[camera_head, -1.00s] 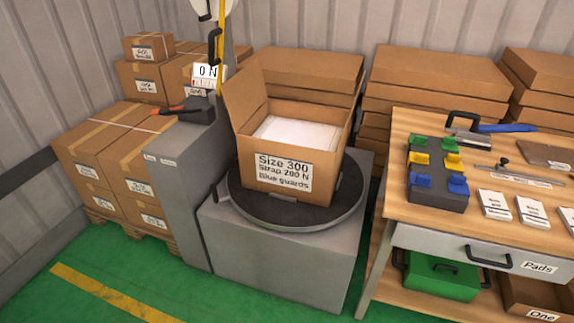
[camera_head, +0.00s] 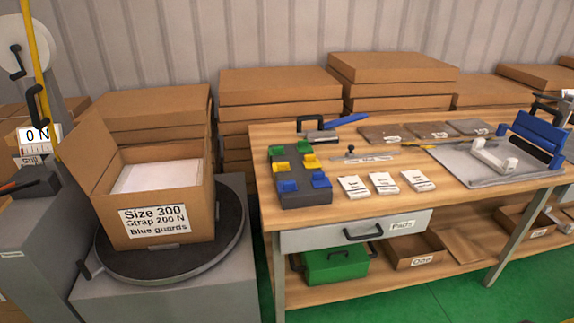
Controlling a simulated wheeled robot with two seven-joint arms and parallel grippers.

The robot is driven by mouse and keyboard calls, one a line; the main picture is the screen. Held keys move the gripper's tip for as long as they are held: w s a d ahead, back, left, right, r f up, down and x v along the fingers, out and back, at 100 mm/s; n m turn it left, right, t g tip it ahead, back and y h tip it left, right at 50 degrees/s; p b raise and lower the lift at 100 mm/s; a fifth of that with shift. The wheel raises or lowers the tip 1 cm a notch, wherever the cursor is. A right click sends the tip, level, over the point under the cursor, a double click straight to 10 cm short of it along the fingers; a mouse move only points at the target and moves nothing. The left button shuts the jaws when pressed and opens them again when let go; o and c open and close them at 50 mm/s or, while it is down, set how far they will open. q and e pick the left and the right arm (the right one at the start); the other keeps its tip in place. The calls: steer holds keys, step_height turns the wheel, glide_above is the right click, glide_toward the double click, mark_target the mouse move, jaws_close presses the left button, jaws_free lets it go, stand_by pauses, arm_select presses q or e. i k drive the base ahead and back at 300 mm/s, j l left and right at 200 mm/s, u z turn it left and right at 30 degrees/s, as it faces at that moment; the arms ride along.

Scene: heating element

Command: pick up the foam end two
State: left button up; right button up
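I cannot pick out a foam end marked two for sure. A label reading "One" is on an open brown tray (camera_head: 416,246) on the bench's lower shelf. A second open brown tray (camera_head: 518,219) stands further right on that shelf; its small label is too blurred to read. A whitish piece (camera_head: 560,216) shows beside it at the right edge, partly cut off. An open carton (camera_head: 168,215) with a white sheet or block inside stands on the round turntable (camera_head: 190,262) at the left. Neither of my grippers is in view.
A green toolbox (camera_head: 335,264) sits below. Green floor (camera_head: 410,305) is clear in front.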

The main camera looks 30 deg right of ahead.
mark_target(506, 167)
steer(key=z, duration=1.2)
steer(key=i+z, duration=0.45)
steer(key=i, duration=0.3)
steer(key=i+l, duration=0.05)
